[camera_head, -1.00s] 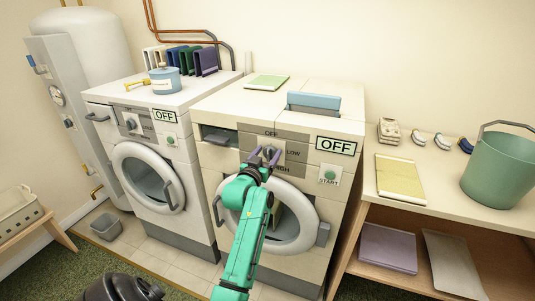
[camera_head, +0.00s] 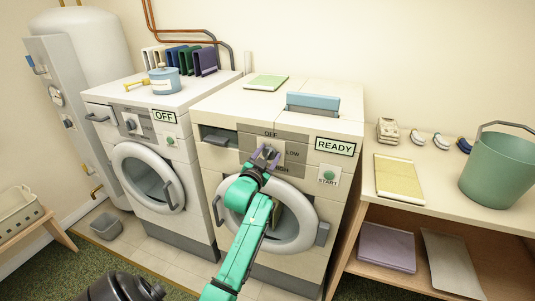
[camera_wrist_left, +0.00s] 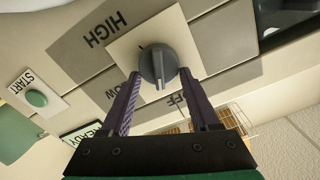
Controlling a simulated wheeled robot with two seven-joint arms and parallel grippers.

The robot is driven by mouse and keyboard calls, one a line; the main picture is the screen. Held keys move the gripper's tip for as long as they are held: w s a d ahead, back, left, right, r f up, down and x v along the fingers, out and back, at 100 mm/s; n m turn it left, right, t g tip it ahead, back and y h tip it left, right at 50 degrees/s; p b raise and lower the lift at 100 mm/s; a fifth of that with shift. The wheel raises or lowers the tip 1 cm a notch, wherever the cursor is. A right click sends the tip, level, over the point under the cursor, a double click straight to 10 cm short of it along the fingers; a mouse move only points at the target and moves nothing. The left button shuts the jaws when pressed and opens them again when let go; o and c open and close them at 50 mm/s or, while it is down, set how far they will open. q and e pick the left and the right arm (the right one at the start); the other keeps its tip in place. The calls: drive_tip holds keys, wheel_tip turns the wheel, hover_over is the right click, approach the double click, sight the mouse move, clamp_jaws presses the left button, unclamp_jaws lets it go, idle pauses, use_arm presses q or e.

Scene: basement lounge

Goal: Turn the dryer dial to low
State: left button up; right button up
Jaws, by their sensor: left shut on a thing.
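The dryer dial (camera_head: 268,152) is a grey knob on the right machine's front, with OFF above, LOW to the right and HIGH below right. My left gripper (camera_head: 267,157) is at it, its purple fingers shut on the knob from both sides. In the left wrist view the dial (camera_wrist_left: 158,66) sits between the fingertips (camera_wrist_left: 160,78), on a pale square plate. That view is turned over, and the fingers partly cover LOW and OFF. I cannot tell exactly which mark the knob points at. The dryer display (camera_head: 335,147) reads READY. My right gripper is not in view.
A green START button (camera_head: 329,175) is right of the dial. The round dryer door (camera_head: 300,236) is below, behind my left arm. A similar machine (camera_head: 98,97) stands left, its display reading OFF. A bench with a green bucket (camera_head: 497,170) is at right.

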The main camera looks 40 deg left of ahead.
use_arm(q)
drive_tip(key=m, duration=0.4)
drive_tip(key=shift+d+f+m, duration=0.2)
drive_tip(key=shift+m, duration=0.1)
drive_tip(key=m, duration=0.4)
drive_tip(key=m+b, duration=0.1)
drive_tip(key=m, duration=0.1)
drive_tip(key=shift+w+d+f+m, duration=0.1)
drive_tip(key=shift+d+f+m, duration=0.05)
drive_tip(key=shift+f+m, duration=0.15)
drive_tip(key=o, duration=1.3)
drive_tip(key=shift+o, duration=0.2)
